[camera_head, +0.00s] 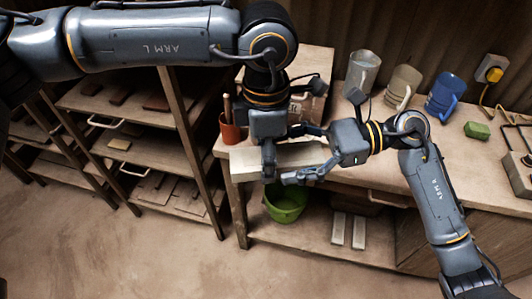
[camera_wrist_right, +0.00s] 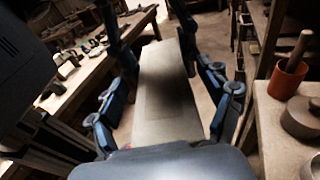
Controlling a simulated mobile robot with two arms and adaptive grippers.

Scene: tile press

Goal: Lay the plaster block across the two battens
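The plaster block (camera_head: 245,162) is a long pale slab, held level at the bench's front edge. My right gripper (camera_head: 308,157) has a finger along each side of its right end. In the right wrist view the block (camera_wrist_right: 165,100) runs away between the two fingers of my right gripper (camera_wrist_right: 168,68). My left gripper (camera_head: 269,158) comes down from above and straddles the block nearer its left end. Two pale strips, which look like the battens (camera_head: 338,228) (camera_head: 359,232), lie side by side, apart, on the low shelf under the bench.
A green bucket (camera_head: 286,203) stands left of the strips. An orange pot (camera_head: 229,129) with a stick, several jugs (camera_head: 402,87) and a green block (camera_head: 477,130) stand on the bench (camera_head: 455,160). A rack (camera_head: 140,155) stands left. Floor in front is clear.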

